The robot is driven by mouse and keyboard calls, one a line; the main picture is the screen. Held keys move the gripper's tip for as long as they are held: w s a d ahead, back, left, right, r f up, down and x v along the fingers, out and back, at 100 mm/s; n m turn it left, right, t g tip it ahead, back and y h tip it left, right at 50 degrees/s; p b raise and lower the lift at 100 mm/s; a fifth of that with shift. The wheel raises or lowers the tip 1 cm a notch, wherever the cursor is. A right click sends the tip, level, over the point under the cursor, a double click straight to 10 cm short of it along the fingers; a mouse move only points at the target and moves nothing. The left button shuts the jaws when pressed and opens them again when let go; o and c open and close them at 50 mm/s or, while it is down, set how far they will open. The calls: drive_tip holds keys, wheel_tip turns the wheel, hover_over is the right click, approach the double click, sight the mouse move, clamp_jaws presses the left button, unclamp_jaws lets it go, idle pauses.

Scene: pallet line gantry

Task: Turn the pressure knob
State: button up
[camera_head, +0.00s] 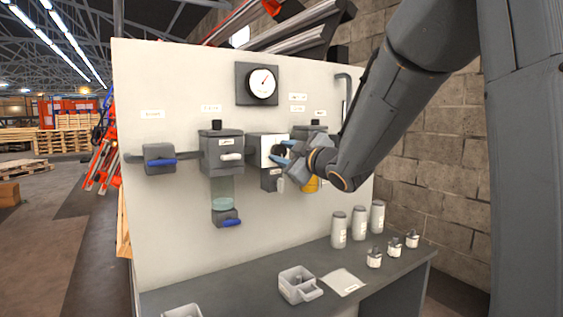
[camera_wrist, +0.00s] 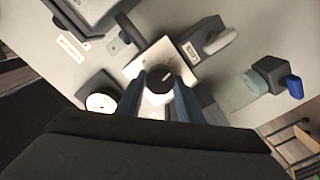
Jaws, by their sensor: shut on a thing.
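The pressure knob (camera_wrist: 160,79) is a round black knob with a light mark, on a white square plate (camera_wrist: 136,67) of the regulator unit. My gripper (camera_wrist: 172,96) has its two blue-grey fingers on either side of the knob and is shut on it. In the head view, my gripper (camera_head: 284,152) reaches the knob from the right, and the knob (camera_head: 277,151) is partly hidden behind the fingers. The pressure gauge (camera_head: 262,83) is above on the panel, with a white dial and a red needle pointing up and right. It also shows in the wrist view (camera_wrist: 101,103).
A filter unit with a clear bowl (camera_head: 222,190) and blue lever hangs left of the regulator. A blue-handled valve (camera_head: 160,160) is farther left. The bench (camera_head: 235,292) below holds several bottles, small items, grey bins (camera_head: 297,284) and a white sheet (camera_head: 343,281).

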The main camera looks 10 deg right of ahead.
drive_tip(key=shift+n+b, duration=0.65)
drive_tip(key=shift+n, duration=0.15)
drive_tip(key=o, duration=1.1)
drive_tip(key=v, duration=0.8)
drive_tip(key=shift+b, duration=0.4)
